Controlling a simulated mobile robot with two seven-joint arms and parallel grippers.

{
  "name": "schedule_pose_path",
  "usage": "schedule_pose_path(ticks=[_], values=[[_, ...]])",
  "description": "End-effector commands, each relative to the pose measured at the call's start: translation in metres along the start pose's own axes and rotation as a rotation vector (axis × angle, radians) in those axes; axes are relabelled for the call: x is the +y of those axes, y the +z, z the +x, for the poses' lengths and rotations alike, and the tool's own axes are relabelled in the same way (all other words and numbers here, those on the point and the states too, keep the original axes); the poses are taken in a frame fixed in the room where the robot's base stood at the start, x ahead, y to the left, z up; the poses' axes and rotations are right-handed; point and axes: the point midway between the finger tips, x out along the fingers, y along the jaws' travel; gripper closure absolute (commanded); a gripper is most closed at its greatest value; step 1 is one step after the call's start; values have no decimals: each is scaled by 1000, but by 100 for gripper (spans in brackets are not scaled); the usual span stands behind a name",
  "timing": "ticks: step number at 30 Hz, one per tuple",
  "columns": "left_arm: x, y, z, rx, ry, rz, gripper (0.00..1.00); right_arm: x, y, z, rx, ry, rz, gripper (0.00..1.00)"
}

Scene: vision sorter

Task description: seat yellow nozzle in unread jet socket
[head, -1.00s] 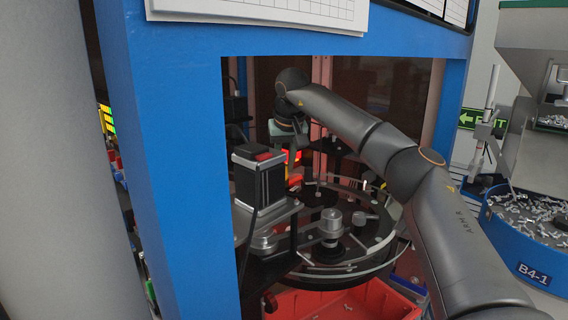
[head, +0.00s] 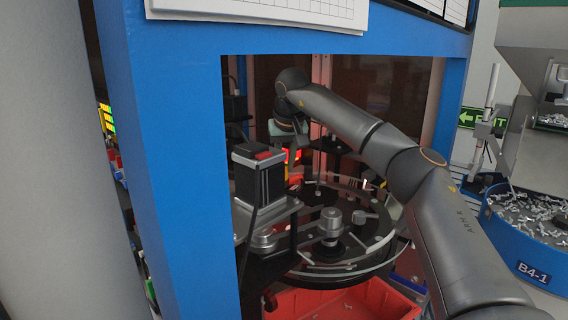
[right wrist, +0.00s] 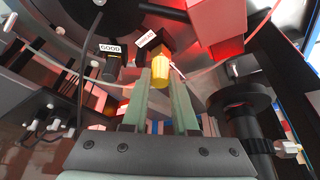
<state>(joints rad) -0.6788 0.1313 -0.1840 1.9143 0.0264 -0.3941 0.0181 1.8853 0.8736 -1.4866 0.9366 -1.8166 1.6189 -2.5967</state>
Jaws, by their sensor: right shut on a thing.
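The yellow nozzle (right wrist: 160,70) is between the fingertips of my right gripper (right wrist: 160,88) in the right wrist view, and the gripper is shut on it. Its far end meets a dark block (right wrist: 160,50) beside the label reading UNREAD (right wrist: 147,39). The socket opening is hidden, so I cannot tell whether the nozzle is in it. A second dark block (right wrist: 110,66) stands to the left by a GOOD label (right wrist: 110,48). In the head view my right arm reaches through the blue frame, and its gripper is mostly hidden. My left gripper is not in view.
A blue frame (head: 170,150) surrounds the opening. Inside are a glass turntable (head: 350,265), a dark camera-like box (head: 258,178) and a red bin (head: 340,303). A red-lit block (right wrist: 215,25) is close above right of the nozzle. A blue parts bowl (head: 525,240) stands at right.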

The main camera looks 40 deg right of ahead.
Motion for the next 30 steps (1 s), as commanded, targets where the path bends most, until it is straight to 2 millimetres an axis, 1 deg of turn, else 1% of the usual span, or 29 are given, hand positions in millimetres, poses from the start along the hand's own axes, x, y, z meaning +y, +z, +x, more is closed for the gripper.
schedule_pose_path(ticks=[30], values=[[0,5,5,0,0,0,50,0,7,17,1,-1,0,100]])
